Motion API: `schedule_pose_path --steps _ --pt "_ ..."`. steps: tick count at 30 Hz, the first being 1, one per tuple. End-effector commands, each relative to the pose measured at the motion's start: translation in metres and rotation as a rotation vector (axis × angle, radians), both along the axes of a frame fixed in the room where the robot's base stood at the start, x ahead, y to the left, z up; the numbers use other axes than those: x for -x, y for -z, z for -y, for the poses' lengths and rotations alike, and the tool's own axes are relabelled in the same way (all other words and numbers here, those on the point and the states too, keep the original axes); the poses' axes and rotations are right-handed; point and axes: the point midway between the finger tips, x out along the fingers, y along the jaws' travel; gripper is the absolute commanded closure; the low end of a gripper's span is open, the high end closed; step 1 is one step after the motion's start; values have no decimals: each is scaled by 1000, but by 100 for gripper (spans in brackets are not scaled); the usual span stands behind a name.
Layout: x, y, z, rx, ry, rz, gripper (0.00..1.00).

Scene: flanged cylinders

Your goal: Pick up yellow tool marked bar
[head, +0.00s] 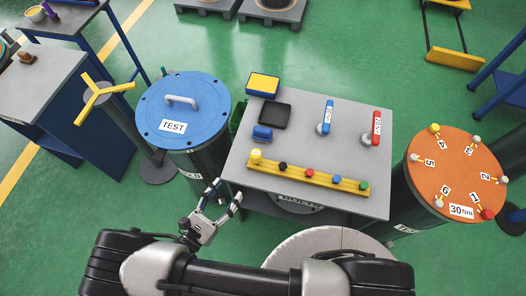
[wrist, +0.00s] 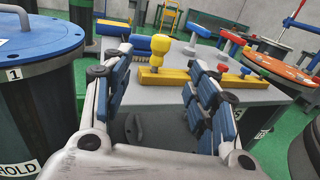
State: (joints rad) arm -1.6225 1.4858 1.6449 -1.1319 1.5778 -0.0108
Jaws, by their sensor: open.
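A yellow tool with a rounded head (head: 256,156) stands upright at the left end of a yellow rack (head: 325,181) on the grey table's near side. I cannot read any marking on it. In the wrist view the yellow tool (wrist: 159,46) appears between my fingers, beyond their tips, with the rack (wrist: 175,77) under it. My gripper (head: 228,190) is open and empty, off the table's left front corner, and apart from the tool. Its blue-padded fingers (wrist: 160,64) are spread wide in the wrist view.
Black, red, blue and green tools share the rack. The grey table (head: 233,166) also holds a yellow box (head: 263,84), a black tray (head: 275,116), and blue and red handled tools. A blue-lidded TEST cylinder (head: 190,95) stands left, an orange-topped cylinder (head: 458,178) right.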

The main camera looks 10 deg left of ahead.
Motion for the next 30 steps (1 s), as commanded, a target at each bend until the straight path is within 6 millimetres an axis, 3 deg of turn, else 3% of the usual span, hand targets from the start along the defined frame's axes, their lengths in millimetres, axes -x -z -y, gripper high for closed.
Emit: schedule_pose_path --steps 12,20,30 --pt "-82 0 36 -1 10 -2 46" --pt "-101 0 44 -1 7 -2 46" --pt "-141 -2 63 -2 8 -2 46"
